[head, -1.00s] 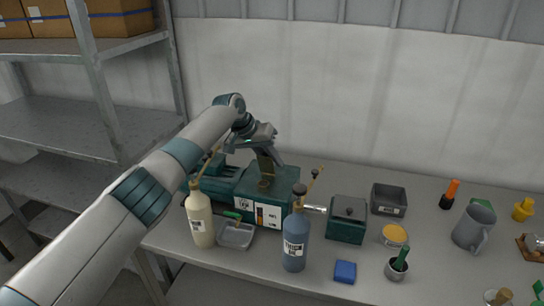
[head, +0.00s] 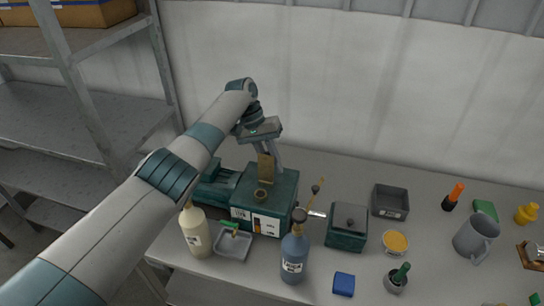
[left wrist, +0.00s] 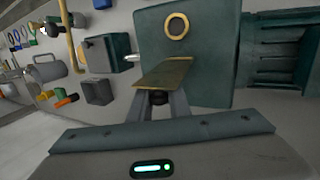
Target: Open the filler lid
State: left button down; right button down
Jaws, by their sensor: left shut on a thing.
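The dark green gear unit (head: 285,195) stands on the table with a round brass filler neck (head: 262,195) on top. The neck's opening is uncovered, and it also shows as a brass ring in the left wrist view (left wrist: 177,25). The flat brass filler lid (head: 265,168) stands raised behind the neck; in the left wrist view the lid (left wrist: 163,73) lies across the fingertips. My left gripper (head: 275,157) is shut on the lid, above and behind the neck. The lid's hinge is not clear. My right gripper is not in view.
A cream bottle (head: 196,232) and a blue bottle (head: 294,258) stand in front of the unit, with a grey tray (head: 233,247) between them. A green lidded box (head: 347,227) is to the right. A metal shelf (head: 75,110) stands at left.

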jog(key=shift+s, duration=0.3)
pick_arm(q)
jog(key=c, duration=1.7)
grip_release()
jog(key=shift+d, duration=0.1)
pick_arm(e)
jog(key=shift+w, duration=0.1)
pick_arm(q)
jog(key=shift+r, duration=0.1)
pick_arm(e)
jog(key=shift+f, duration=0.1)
